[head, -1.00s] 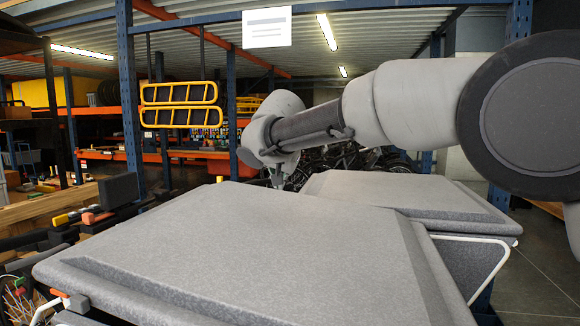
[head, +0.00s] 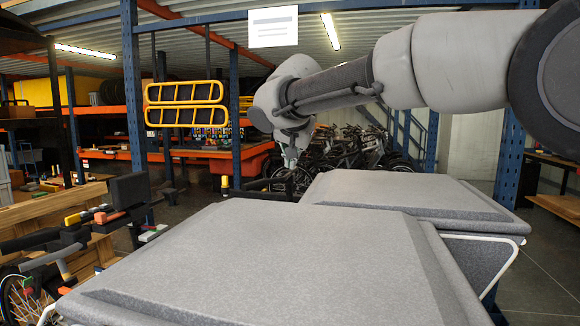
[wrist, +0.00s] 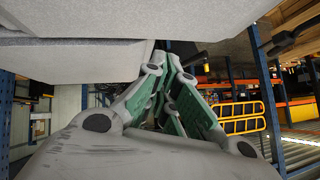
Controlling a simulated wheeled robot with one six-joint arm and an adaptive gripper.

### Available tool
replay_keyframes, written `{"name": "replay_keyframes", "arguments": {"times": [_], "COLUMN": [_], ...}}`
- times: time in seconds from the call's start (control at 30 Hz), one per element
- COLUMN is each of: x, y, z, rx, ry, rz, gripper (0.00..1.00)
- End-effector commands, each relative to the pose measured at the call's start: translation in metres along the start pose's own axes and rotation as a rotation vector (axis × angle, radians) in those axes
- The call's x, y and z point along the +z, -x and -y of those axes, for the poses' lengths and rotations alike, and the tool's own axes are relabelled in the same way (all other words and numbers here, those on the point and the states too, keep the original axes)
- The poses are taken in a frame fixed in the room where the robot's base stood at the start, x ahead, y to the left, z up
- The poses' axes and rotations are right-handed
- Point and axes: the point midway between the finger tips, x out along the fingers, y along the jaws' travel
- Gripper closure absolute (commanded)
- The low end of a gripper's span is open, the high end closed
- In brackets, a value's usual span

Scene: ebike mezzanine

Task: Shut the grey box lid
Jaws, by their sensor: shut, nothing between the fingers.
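The grey box lid (head: 250,260) fills the foreground of the head view as a broad, speckled panel with a raised middle. Its near edge is cut off, and its seam with the box is hidden, so I cannot tell if it is fully shut. My gripper (head: 291,160) is beyond the lid's far edge, above it in the picture and apparently clear of it. In the wrist view my gripper (wrist: 168,58) has its green-sided fingers together with nothing between them. A pale grey surface (wrist: 70,60) spans the top left there.
A second grey lidded box (head: 410,198) stands behind to the right, with a white bar (head: 495,243) near it. Workshop tools and a wooden bench (head: 45,212) are at left. Bicycles (head: 350,150), blue rack posts and a yellow rail frame (head: 186,104) stand behind.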

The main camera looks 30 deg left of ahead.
Motion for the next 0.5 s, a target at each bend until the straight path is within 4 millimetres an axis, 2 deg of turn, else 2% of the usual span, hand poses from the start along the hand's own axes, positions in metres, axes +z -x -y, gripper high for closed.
{"name": "replay_keyframes", "arguments": {"times": [0.3, 0.5], "x": [0.002, 0.002], "y": [0.052, 0.069], "z": [0.012, 0.015], "rx": [-0.003, -0.001], "ry": [0.001, 0.0], "rz": [0.0, 0.001], "gripper": [1.0, 1.0]}}
